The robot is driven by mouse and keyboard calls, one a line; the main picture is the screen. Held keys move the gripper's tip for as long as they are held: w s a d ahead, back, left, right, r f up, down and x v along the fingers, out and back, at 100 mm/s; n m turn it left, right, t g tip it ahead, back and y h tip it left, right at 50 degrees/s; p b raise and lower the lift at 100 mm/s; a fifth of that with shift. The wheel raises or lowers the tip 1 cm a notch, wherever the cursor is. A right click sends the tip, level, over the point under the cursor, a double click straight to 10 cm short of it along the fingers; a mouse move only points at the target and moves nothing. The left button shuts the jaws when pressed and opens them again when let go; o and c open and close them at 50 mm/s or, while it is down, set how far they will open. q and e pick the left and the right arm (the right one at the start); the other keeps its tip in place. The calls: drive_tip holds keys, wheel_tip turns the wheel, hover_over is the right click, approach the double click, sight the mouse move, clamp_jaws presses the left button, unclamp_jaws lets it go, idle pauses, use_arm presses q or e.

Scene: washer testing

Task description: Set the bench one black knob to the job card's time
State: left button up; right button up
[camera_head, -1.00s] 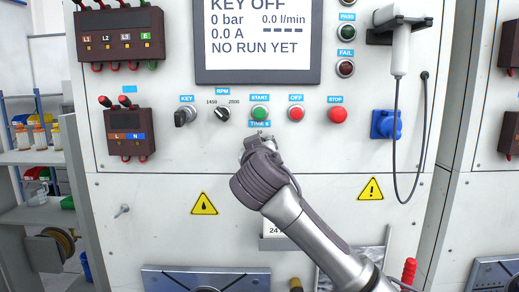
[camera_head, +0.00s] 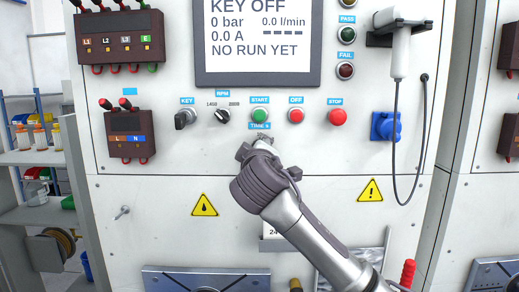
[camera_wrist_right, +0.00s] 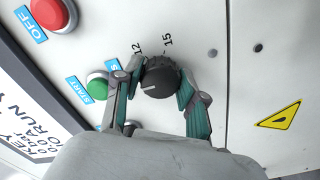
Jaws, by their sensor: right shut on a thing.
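The black time knob (camera_wrist_right: 160,79) shows in the right wrist view, with a white pointer line aimed left, toward the green START button. Dial numbers 12 and 15 are readable beside it; the other marks are hidden. My right gripper (camera_wrist_right: 161,86) is shut on the knob, with one finger on either side. In the head view my right gripper (camera_head: 262,145) is at the panel just below the "TIME s" label (camera_head: 260,126) and covers the knob. The job card (camera_head: 272,234) shows "24" and is mostly hidden by my right arm. My left gripper is not in view.
The green START button (camera_head: 260,115), red OFF button (camera_head: 296,115), red STOP button (camera_head: 338,116), RPM switch (camera_head: 222,115) and KEY switch (camera_head: 185,117) sit above my gripper. The screen (camera_head: 258,62) reads KEY OFF and NO RUN YET. A cable hangs at right.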

drive_tip(key=shift+f, duration=0.1)
idle(0.3)
drive_tip(key=o, duration=1.1)
drive_tip(key=shift+o, duration=0.2)
drive_tip(key=s, duration=1.2)
